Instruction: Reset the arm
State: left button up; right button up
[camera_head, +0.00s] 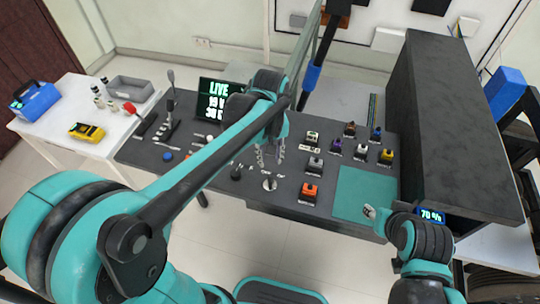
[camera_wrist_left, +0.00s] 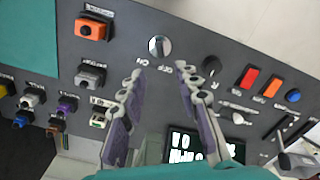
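My left arm reaches in from the left across the dark grey panel (camera_head: 215,140). My left gripper (camera_head: 269,155) hangs over the middle of the panel. In the left wrist view its two fingers (camera_wrist_left: 165,85) are spread apart with nothing between them, pointing toward a round knob (camera_wrist_left: 159,45). That knob also shows in the head view (camera_head: 269,184). My right gripper (camera_head: 373,212) is at the right, by the edge of the teal mat (camera_head: 362,190). It is small and partly hidden by its own wrist, so its opening cannot be told.
Several coloured connector blocks, such as an orange one (camera_head: 310,190), stand on the panel. A lit screen (camera_head: 214,100) is behind my left arm. A tall dark box (camera_head: 450,120) rises at the right. A white table (camera_head: 75,120) with a grey bin (camera_head: 130,89) is at the left.

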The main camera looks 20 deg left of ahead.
pick_arm(q)
jog(key=shift+r, duration=0.1)
dwell(0.5)
jog(key=s+a+m+t, duration=0.5)
jog(key=s+t, duration=0.2)
jog(key=s, duration=0.3)
jog(key=shift+s+r+m, duration=0.15)
jog(key=shift+r+m, duration=0.25)
